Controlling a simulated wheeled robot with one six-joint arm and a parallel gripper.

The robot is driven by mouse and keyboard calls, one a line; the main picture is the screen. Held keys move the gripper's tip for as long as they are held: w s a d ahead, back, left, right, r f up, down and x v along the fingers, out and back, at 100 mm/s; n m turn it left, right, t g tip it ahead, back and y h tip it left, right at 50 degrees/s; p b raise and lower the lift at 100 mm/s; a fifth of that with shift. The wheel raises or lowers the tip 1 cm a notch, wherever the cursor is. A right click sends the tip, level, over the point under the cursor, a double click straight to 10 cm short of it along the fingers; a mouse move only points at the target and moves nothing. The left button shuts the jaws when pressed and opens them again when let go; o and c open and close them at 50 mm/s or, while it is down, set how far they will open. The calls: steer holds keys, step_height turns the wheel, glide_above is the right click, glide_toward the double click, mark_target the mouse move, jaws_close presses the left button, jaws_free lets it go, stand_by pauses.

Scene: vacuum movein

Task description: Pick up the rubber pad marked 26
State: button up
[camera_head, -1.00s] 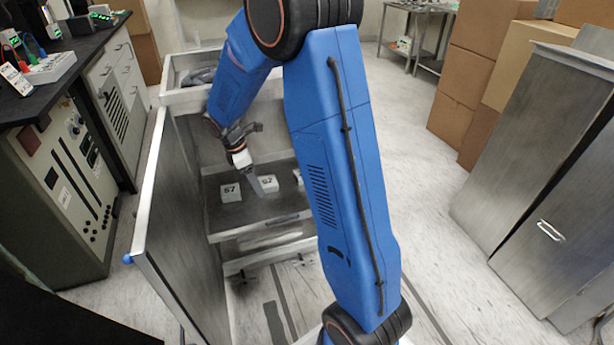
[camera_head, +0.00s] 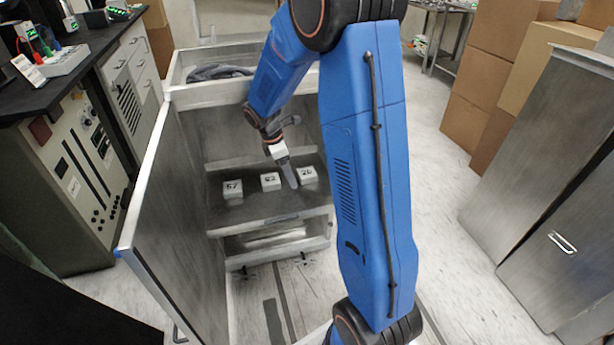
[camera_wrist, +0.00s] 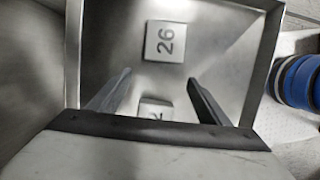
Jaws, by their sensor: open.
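The pad marked 26 (camera_head: 308,173) is a small pale block, the rightmost of three in a row on a metal shelf. In the wrist view the 26 pad (camera_wrist: 166,41) lies flat, number sideways, beyond my fingertips. My gripper (camera_head: 292,183) is over the shelf between the middle pad (camera_head: 270,182) and the 26 pad. In the wrist view my gripper (camera_wrist: 160,76) is open, and nothing is between its fingertips. The middle pad (camera_wrist: 155,106) shows nearer the palm, partly hidden by it. A pad marked 57 (camera_head: 232,188) is at the left.
The shelf (camera_head: 262,209) is inside a metal cabinet with a wall and open door (camera_head: 165,225) on the left. A rim borders the shelf in the wrist view. Cartons (camera_head: 480,100) and a steel cabinet (camera_head: 540,170) stand right.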

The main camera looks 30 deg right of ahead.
mark_target(306, 172)
steer(key=shift+s+d, duration=0.25)
steer(key=shift+d, duration=0.65)
steer(key=shift+s+d, duration=0.25)
steer(key=shift+d, duration=0.6)
steer(key=shift+s+d, duration=0.25)
steer(key=shift+d, duration=0.65)
steer(key=shift+s+d+f, duration=0.1)
steer(key=shift+d+f, duration=0.1)
steer(key=shift+f, duration=0.4)
steer(key=c, duration=1.2)
